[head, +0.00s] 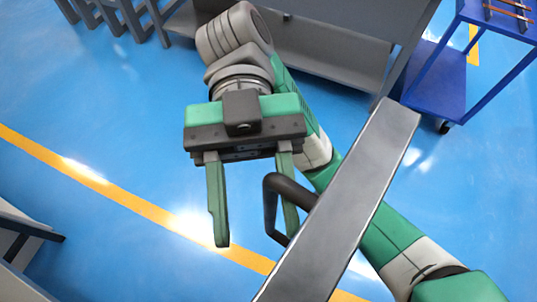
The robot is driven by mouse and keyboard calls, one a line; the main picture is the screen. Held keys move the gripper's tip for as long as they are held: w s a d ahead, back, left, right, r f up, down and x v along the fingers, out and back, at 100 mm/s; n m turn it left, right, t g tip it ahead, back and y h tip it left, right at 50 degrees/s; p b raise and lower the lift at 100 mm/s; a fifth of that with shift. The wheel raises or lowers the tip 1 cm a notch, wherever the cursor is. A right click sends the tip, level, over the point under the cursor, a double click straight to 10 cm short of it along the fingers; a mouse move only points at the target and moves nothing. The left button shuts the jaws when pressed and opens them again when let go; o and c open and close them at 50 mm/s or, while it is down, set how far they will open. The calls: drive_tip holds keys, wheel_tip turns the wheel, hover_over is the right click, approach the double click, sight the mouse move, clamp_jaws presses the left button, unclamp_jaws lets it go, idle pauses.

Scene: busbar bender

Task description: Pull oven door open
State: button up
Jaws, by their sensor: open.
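The oven door (345,205) shows as a long grey slab seen from above along its narrow edge, running diagonally from upper right to the bottom. A dark loop handle (269,207) sticks out from its left side. My gripper (256,240) is open, with two green fingers pointing down in the picture. The handle's outer bar lies between the fingers, nearer the right one. The right finger appears inside the loop, between bar and door, and is partly hidden by the handle. The left finger stands clear. I cannot tell whether either finger touches the handle.
A grey cabinet or bench (330,45) stands at the top behind my wrist. A blue cart (437,80) with copper-coloured bars on top is at upper right. Grey furniture (20,240) is at lower left. The blue floor with a yellow line (90,175) is clear at left.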

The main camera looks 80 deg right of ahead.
drive_tip(key=w+d+b, duration=0.3)
drive_tip(key=w, duration=0.4)
drive_tip(key=shift+w+d+b, duration=0.2)
drive_tip(key=shift+d+b, duration=0.15)
drive_tip(key=shift+d, duration=0.05)
idle(0.3)
drive_tip(key=shift+f+b, duration=0.1)
drive_tip(key=shift+b, duration=0.2)
idle(0.5)
